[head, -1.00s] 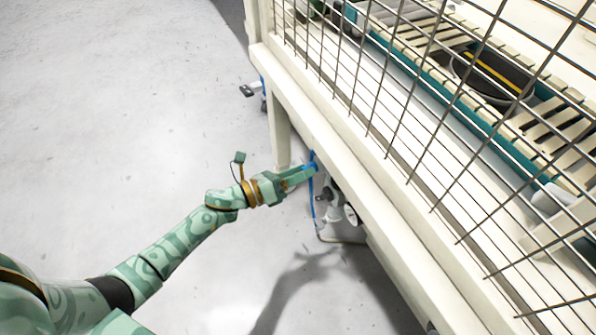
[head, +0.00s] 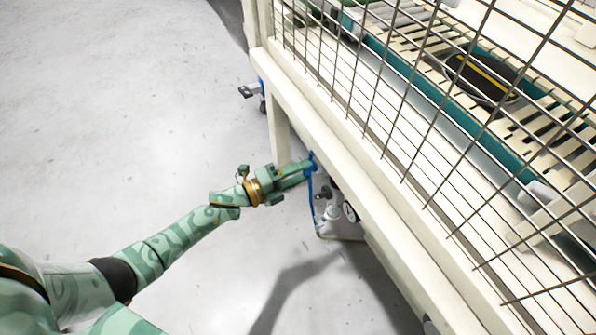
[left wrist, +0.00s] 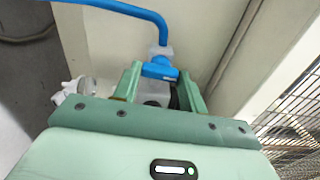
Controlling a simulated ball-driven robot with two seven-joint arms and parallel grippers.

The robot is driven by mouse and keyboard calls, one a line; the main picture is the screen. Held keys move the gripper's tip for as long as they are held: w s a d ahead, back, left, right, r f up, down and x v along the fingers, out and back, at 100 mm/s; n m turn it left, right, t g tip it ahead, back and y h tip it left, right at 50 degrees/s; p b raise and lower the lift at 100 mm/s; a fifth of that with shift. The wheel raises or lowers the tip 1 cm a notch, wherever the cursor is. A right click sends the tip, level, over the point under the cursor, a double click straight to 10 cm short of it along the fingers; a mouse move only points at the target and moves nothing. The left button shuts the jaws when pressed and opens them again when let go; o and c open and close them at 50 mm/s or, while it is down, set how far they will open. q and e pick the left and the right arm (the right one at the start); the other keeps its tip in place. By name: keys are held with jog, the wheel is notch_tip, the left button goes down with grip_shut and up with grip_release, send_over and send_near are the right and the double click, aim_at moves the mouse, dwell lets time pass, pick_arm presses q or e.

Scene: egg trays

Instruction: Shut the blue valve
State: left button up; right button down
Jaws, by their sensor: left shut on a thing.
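The blue valve shows in the left wrist view as a blue handle (left wrist: 160,69) on a pale fitting, in front of a cream panel. In the head view a bit of its blue (head: 312,157) shows at the lower edge of the cream frame. My left gripper (head: 305,167) is shut on the valve's handle. Its two green fingers stand on either side of the handle in the left wrist view (left wrist: 160,85). The fingers hide part of the valve. My right gripper is not in view.
A blue hose (left wrist: 125,8) runs from the fitting. A cream frame (head: 350,145) with wire mesh (head: 400,110) stands close on the right, around a slatted conveyor. A grey device (head: 335,215) sits under the frame. The floor (head: 120,130) on the left is clear.

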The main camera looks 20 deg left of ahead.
pick_arm(q)
jog(key=shift+f+n, duration=0.1)
jog(key=shift+n, duration=0.3)
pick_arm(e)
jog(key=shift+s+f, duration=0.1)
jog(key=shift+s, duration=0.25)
pick_arm(q)
jog(key=o, duration=0.9)
jog(key=shift+o, duration=0.4)
jog(key=shift+a, duration=0.1)
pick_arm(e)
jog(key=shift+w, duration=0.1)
pick_arm(q)
jog(key=p+v, duration=0.3)
jog(key=v, duration=1.3)
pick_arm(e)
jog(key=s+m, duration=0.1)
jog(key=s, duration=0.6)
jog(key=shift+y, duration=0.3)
